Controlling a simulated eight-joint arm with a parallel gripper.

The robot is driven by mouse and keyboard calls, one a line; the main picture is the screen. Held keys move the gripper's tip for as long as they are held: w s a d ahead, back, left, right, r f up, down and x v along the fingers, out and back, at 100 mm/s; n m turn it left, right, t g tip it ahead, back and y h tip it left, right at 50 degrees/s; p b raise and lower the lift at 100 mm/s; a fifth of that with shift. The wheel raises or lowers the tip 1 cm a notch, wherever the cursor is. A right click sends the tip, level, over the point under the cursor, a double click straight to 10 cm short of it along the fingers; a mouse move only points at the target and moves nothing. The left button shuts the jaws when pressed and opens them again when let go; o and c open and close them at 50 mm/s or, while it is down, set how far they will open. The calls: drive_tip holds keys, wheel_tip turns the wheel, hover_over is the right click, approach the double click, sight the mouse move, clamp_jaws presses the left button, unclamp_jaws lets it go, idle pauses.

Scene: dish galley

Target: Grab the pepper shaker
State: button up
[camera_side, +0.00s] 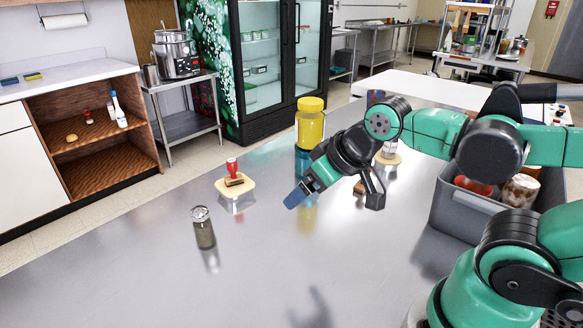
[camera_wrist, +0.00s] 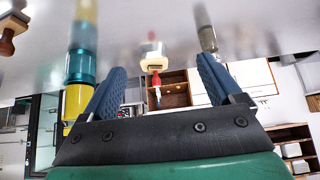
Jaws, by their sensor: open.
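The pepper shaker (camera_side: 203,228) stands upright on the steel table at the left, a small clear shaker with dark contents and a metal cap. My gripper (camera_side: 295,197) is up and to the right of it, pointing down-left, with a clear gap between them. In the wrist view, which looks upside down, my two blue fingers are spread apart (camera_wrist: 160,80) with nothing between them touching either one.
A red-handled stamp (camera_side: 233,172) on a pale yellow block stands behind the shaker. A grey bin (camera_side: 462,217) holding several items is at the right. The front left tabletop is clear.

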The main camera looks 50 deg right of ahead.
drive_tip(key=g, duration=0.2)
approach(201, 210)
drive_tip(key=s+d+f, duration=0.1)
drive_tip(key=s+d, duration=0.2)
drive_tip(key=d, duration=0.2)
drive_tip(key=shift+g, duration=0.3)
drive_tip(key=w+a+f, duration=0.1)
drive_tip(key=w+f, duration=0.1)
drive_tip(key=w+a+f, duration=0.3)
drive_tip(key=w+f, duration=0.1)
drive_tip(key=shift+w+a+f, duration=0.1)
drive_tip(key=shift+w+a, duration=0.2)
drive_tip(key=shift+a, duration=0.1)
drive_tip(key=shift+w+a+f, duration=0.1)
drive_tip(key=shift+w+f, duration=0.15)
drive_tip(key=shift+f, duration=0.3)
drive_tip(key=shift+x, duration=2.45)
clamp_jaws()
